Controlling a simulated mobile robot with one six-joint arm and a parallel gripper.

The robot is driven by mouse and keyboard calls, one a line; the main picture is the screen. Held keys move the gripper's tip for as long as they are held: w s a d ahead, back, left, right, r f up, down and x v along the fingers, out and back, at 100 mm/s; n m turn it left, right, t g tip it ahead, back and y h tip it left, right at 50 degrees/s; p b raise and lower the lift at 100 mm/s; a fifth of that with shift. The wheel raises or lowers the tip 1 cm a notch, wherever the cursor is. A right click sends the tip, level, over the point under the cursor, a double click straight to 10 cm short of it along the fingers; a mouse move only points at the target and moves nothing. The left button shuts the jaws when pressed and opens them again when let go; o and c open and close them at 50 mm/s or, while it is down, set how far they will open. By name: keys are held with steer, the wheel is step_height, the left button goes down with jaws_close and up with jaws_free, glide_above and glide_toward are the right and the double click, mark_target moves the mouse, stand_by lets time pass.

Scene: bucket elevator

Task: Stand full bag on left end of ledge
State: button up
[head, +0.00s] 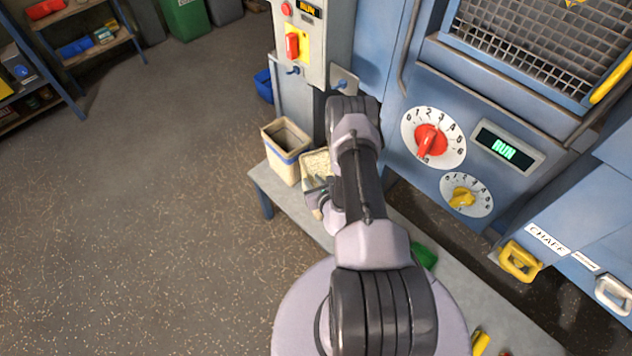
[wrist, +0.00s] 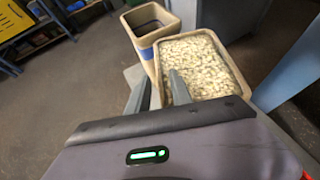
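The full bag (wrist: 243,85), a tan open-topped bag filled with pale grain, stands near the left end of the grey ledge (head: 262,184). In the head view the full bag (head: 316,158) is partly hidden by my gripper and arm. My gripper (wrist: 160,74) is at its left rim in the wrist view. One finger is outside the bag's left wall and the other overlaps the grain. The fingers are apart, with a gap showing between them. I cannot tell whether they touch the wall. My gripper (head: 320,187) is small and partly hidden in the head view.
A second tan bag with a blue band (head: 286,152), apparently empty, stands on the ledge's left end, close left of the full bag. The blue machine (head: 480,80) rises behind the ledge. A green object (head: 424,256) lies farther right. Open floor is left.

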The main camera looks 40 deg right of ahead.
steer(key=p+v, duration=0.1)
steer(key=v, duration=0.5)
steer(key=w+a+r+n+t+y, duration=0.1)
steer(key=w+a+r+n+y, duration=0.3)
steer(key=r, duration=0.4)
steer(key=w+a+r+n+t+y, duration=0.2)
steer(key=w+a+r, duration=0.2)
steer(key=w+r, duration=0.35)
steer(key=s+a+r+n+g+y, duration=0.2)
steer(key=a+r+n+g+y, duration=0.2)
steer(key=a+r+n+y, duration=0.95)
steer(key=s+a+r+n+g+h, duration=0.5)
steer(key=s+a+r+n+g, duration=0.2)
steer(key=s+a+r, duration=0.6)
steer(key=s+d+r+n+t+h, duration=0.1)
steer(key=s+d+r+n+h, duration=0.1)
steer(key=s+d+n+h, duration=0.1)
steer(key=s+d+r+n+t+h, duration=0.1)
steer(key=s+d+r+n+h, duration=0.2)
steer(key=s, duration=0.5)
steer(key=d+n+h, duration=0.1)
steer(key=n+h, duration=0.1)
steer(key=shift+s+d+r+n+h, duration=0.3)
steer(key=shift+n+h, duration=0.05)
